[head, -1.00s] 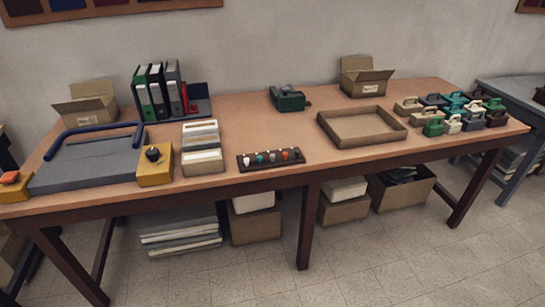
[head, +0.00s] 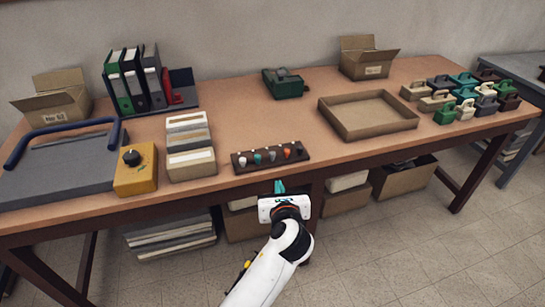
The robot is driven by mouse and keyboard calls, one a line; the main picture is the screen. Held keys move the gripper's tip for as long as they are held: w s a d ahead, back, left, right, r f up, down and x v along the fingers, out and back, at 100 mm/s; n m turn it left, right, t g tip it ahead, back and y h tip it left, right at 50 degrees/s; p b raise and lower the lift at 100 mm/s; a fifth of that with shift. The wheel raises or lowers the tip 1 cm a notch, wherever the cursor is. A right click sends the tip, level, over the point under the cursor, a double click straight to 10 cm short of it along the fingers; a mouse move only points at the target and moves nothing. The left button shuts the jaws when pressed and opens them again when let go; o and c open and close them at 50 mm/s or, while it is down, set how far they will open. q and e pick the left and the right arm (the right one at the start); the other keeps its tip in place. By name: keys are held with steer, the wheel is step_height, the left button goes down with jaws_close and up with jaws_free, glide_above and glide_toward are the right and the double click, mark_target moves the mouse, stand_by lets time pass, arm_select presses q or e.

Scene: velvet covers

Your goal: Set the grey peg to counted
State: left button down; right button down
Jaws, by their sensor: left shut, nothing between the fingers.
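A dark peg strip (head: 248,171) lies along the front edge of the table, with a row of small pegs on it. The grey peg (head: 272,156) stands near the middle, between a teal peg (head: 257,158) and an orange peg (head: 287,152). A white peg (head: 242,161) is at the left end. The pegs are too small to tell their exact setting. My left gripper (head: 279,187) is shut and empty, just in front of the table edge, below the strip in the picture and apart from the pegs. My right gripper is not in view.
File boxes (head: 191,165) stand left of the strip, beside a yellow box with a black knob (head: 135,180). A shallow tray (head: 385,134) lies to the right, with several small handled blocks beyond it. The tabletop (head: 235,115) behind the strip is clear.

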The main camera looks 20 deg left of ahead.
arm_select(q)
steer(key=b, duration=0.1)
glide_toward(273, 156)
steer(key=x, duration=0.5)
steer(key=shift+w+a+f, duration=0.15)
steer(key=shift+f, duration=0.15)
steer(key=shift+w+a, duration=0.2)
steer(key=shift+w, duration=0.3)
